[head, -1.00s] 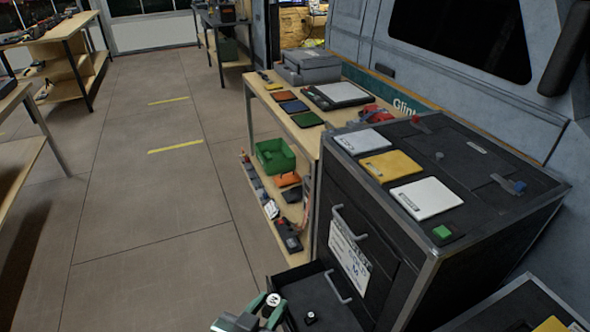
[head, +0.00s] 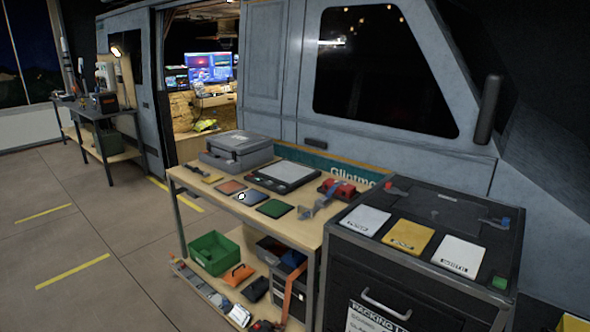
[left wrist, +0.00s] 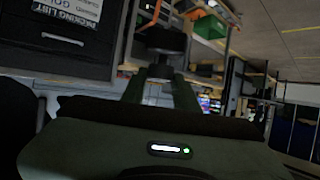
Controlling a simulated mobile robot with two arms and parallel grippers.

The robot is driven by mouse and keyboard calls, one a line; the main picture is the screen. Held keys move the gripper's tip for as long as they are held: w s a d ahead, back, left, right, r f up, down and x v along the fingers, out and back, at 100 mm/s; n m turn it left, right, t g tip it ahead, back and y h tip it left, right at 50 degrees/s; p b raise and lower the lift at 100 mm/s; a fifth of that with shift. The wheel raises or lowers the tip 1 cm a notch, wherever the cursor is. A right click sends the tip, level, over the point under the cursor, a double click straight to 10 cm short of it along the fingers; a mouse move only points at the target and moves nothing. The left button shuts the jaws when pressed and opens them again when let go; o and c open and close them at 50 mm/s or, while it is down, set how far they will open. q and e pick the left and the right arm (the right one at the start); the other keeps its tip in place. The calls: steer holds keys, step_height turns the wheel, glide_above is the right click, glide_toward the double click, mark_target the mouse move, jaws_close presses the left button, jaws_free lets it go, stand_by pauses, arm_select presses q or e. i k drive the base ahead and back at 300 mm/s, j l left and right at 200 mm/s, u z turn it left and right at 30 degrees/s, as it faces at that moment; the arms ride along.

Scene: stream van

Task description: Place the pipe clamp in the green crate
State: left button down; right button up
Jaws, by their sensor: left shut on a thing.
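The green crate (head: 213,254) stands open on the lower shelf of the wooden bench in the head view. A green box shape, which looks like the same crate, also shows in the left wrist view (left wrist: 209,27). My left gripper (left wrist: 165,68) shows in the left wrist view, its two fingers shut on a dark object (left wrist: 162,40). The object is too dark to make out clearly; it may be the pipe clamp. The gripper is apart from the crate. Neither gripper shows in the head view, and my right gripper is in no view.
The bench top (head: 222,206) bears a grey case (head: 238,150), a scale and coloured cards. An orange item (head: 238,275) and dark bins (head: 285,262) sit by the crate. A black drawer cabinet (head: 350,265) stands to the right. Open floor lies to the left.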

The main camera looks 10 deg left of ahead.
mark_target(216, 256)
steer(key=i+j+z, duration=0.1)
steer(key=j, duration=0.35)
steer(key=i+j+z, duration=0.1)
steer(key=i+j, duration=0.15)
steer(key=j, duration=0.2)
steer(key=i+j+z, duration=0.1)
steer(key=j, duration=0.4)
steer(key=i+j+z, duration=0.1)
steer(key=j, duration=0.4)
steer(key=i+j+z, duration=0.1)
steer(key=j, duration=0.4)
steer(key=i+j+z, duration=0.1)
steer(key=j, duration=0.4)
steer(key=i, duration=0.1)
